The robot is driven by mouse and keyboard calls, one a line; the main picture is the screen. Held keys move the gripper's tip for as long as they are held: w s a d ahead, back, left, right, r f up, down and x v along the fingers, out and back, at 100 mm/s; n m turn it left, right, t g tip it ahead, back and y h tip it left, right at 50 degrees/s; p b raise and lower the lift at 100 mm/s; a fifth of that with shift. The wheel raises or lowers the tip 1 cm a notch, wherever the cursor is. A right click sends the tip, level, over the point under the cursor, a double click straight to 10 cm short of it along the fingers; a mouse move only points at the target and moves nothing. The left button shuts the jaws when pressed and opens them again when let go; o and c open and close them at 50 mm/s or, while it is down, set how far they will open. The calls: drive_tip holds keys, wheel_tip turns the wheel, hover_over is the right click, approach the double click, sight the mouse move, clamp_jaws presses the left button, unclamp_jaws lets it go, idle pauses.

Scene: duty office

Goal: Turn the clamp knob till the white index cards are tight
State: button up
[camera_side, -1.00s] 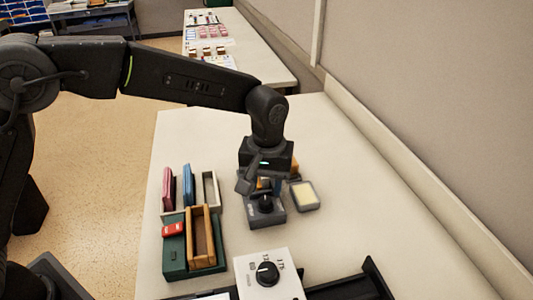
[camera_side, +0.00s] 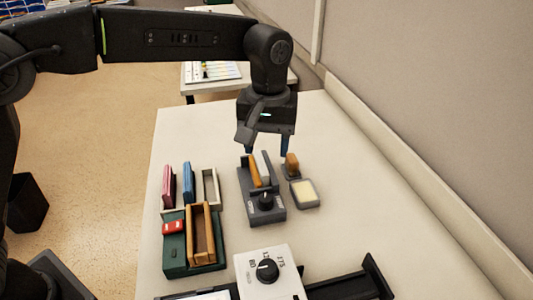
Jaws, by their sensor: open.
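The grey clamp (camera_side: 275,215) stands on the table at the picture's middle. Its black knob (camera_side: 265,201) faces the camera's side. Behind the knob, a white upright slab, likely the white index cards (camera_side: 263,168), stands beside an orange-brown piece (camera_side: 253,171). I cannot tell how tightly the cards are held. My gripper (camera_side: 267,151) is above the back of the clamp, with its two dark blue fingers spread and nothing between them. It appears clear of the knob.
A pale pad in a grey tray (camera_side: 305,194) and a brown-handled stamp (camera_side: 292,165) are at the clamp's right. A green box (camera_side: 175,258) with a wooden tray (camera_side: 202,235) stands left. A white dial box (camera_side: 267,272) is in front. The table's right side is clear.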

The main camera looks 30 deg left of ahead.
sight(265, 198)
drive_tip(key=n, duration=0.6)
drive_tip(key=shift+w+f+n, duration=0.1)
drive_tip(key=shift+n, duration=0.2)
wheel_tip(265, 198, down, 14)
drive_tip(key=shift+a+r, duration=0.1)
drive_tip(key=shift+r, duration=0.05)
drive_tip(key=c, duration=0.9)
